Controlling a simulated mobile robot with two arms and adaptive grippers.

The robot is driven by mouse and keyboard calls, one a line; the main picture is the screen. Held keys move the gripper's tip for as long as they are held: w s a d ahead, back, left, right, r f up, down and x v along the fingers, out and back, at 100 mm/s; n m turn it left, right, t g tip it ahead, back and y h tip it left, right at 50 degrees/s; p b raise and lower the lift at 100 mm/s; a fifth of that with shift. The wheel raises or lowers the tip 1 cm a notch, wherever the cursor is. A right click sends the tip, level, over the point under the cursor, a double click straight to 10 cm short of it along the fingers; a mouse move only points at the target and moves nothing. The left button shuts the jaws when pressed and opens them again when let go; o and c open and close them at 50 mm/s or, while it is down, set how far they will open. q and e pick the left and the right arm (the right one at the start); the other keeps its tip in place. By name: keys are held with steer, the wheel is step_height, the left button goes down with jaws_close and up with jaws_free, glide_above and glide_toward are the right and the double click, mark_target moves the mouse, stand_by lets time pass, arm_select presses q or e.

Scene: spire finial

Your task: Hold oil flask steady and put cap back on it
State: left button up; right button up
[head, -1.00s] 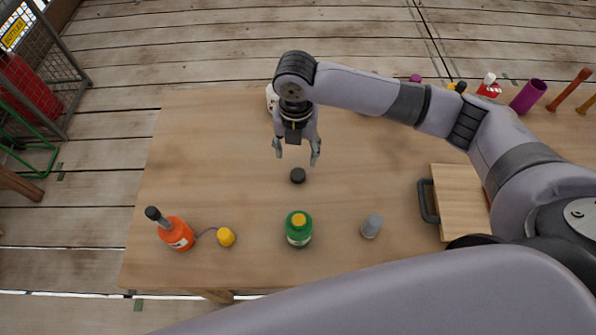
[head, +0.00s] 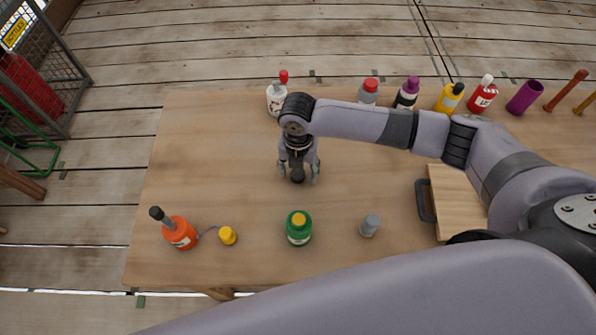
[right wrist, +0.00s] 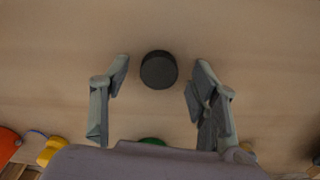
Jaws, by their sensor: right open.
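A small black round cap (head: 297,176) sits on the wooden table, between the fingers of my right gripper (head: 299,181). In the right wrist view the cap (right wrist: 158,70) lies between the two open fingertips (right wrist: 162,75), with a gap on each side. A green bottle (head: 299,228) with a yellow top stands upright near the front edge. I cannot tell which bottle is the oil flask. My left gripper is not in view.
A grey cylinder (head: 370,225) stands front right, near a wooden board (head: 458,205) with a dark handle. Along the back edge are a white bottle with a red cap (head: 276,101), a purple-capped bottle (head: 406,94) and several others. The table's left middle is clear.

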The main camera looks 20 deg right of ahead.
steer(key=shift+f, duration=0.15)
steer(key=shift+c, duration=0.2)
steer(key=c, duration=0.8)
